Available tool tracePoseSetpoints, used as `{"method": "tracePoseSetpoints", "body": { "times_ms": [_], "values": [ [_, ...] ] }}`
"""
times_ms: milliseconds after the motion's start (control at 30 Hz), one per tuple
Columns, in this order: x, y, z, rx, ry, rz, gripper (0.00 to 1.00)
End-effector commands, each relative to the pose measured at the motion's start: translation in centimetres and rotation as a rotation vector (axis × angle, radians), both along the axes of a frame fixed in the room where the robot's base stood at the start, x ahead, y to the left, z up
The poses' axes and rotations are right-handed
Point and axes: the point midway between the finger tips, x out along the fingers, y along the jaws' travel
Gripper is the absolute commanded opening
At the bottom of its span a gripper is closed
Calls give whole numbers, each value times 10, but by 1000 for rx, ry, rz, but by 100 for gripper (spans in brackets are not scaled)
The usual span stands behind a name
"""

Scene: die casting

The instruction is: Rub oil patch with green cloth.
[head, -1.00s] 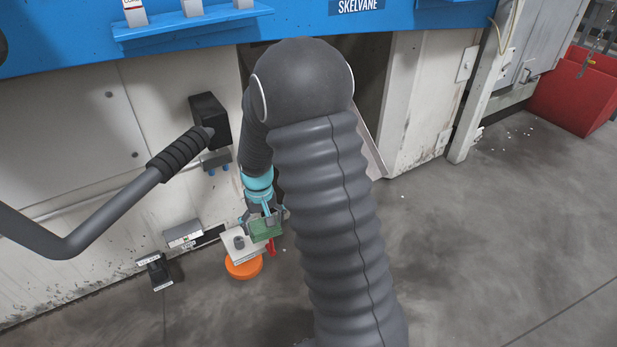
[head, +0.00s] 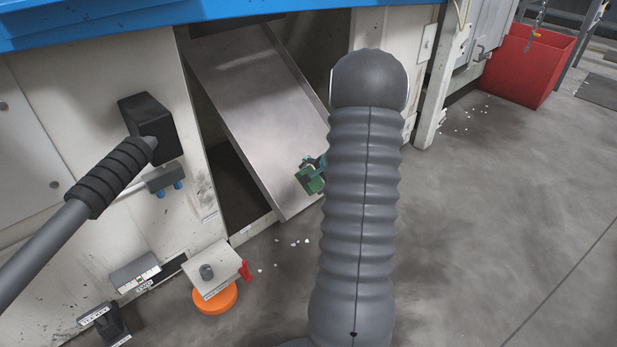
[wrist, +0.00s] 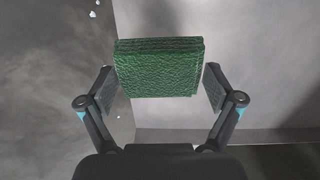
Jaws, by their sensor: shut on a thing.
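The green cloth (wrist: 158,70) is a folded, textured block between the fingers of my gripper (wrist: 157,90) in the wrist view. In the head view the cloth (head: 311,181) shows just left of my arm, with my gripper (head: 318,170) partly hidden behind the arm. My gripper is shut on the cloth and holds it over or near the lower end of a sloping metal chute (head: 265,110). I cannot tell whether the cloth touches the chute. No oil patch can be made out clearly; dark stains show on the floor (head: 440,240).
A grey plate on an orange round base (head: 215,299) stands at lower left, a red part (head: 246,271) at its side. A black-gripped bar (head: 110,178) juts in at left. White bits lie on the floor. A red bin (head: 525,65) stands at back right. The right floor is open.

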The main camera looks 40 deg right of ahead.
Motion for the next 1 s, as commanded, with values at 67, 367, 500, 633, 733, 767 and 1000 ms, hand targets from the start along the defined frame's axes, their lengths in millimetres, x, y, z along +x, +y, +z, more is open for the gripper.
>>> {"method": "tracePoseSetpoints", "body": {
  "times_ms": [67, 367, 500, 633, 733, 767, 1000],
  "values": [
    [-3, -10, -3, 2, -14, -33, 63],
    [4, -10, -9, 3, -23, -41, 63],
    [11, -8, -17, 1, -22, -39, 63],
    [18, -8, -28, 2, -21, -40, 63],
    [24, -8, -36, 3, -22, -42, 63],
    [25, -8, -38, 3, -22, -42, 63],
    [34, -8, -49, 3, -22, -43, 63]
  ]
}}
